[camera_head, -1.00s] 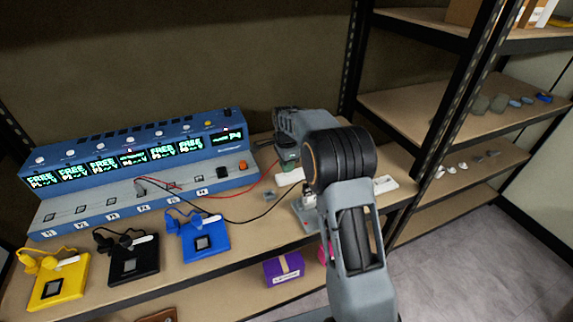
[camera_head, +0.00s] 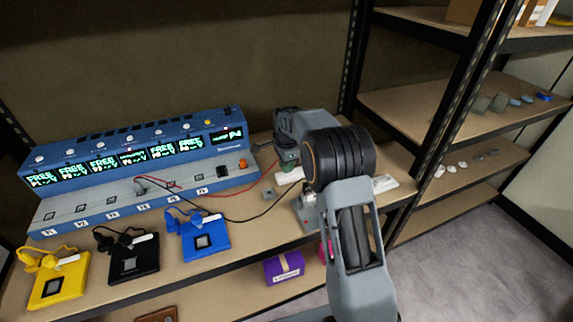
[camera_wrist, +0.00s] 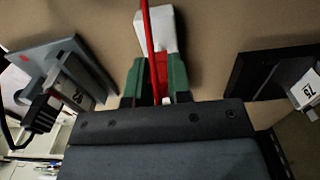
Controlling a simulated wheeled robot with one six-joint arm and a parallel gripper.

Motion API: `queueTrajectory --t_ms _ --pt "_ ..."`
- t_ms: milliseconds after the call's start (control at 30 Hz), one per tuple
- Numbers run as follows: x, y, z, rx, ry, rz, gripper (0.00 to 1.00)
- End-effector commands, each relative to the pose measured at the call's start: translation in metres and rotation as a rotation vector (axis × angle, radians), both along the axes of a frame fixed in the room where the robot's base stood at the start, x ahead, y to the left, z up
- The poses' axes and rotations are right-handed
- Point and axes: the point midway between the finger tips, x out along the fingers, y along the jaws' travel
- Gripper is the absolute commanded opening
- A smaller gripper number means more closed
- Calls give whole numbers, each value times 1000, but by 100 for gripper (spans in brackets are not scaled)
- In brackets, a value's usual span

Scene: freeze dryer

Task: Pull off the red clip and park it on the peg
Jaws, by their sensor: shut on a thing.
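My gripper (camera_wrist: 157,88) has green fingertips and is shut on the red clip (camera_wrist: 160,92) in the wrist view. A red cable runs up from the clip and out of the picture. A white piece (camera_wrist: 168,32) lies behind the clip on the tan shelf; I cannot tell whether they touch. In the head view my gripper (camera_head: 288,162) is low over the shelf, right of the blue charger, and the red clip is hidden there. The red cable (camera_head: 262,178) leads to the gripper. I cannot make out the peg for certain.
The blue unit (camera_head: 140,172) with lit displays stands left. Yellow (camera_head: 42,288), black (camera_head: 120,268) and blue (camera_head: 190,248) plates lie before it. A grey plate with a metal block (camera_wrist: 70,75) and a dark block (camera_wrist: 262,75) flank the gripper. A black cable crosses the shelf.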

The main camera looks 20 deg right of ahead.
Motion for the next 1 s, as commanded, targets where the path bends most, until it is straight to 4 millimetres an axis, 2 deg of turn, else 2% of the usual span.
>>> queueTrajectory --t_ms 967,1000 --pt "0 0 -17 0 0 0 0" --pt "0 0 -17 0 0 0 20"
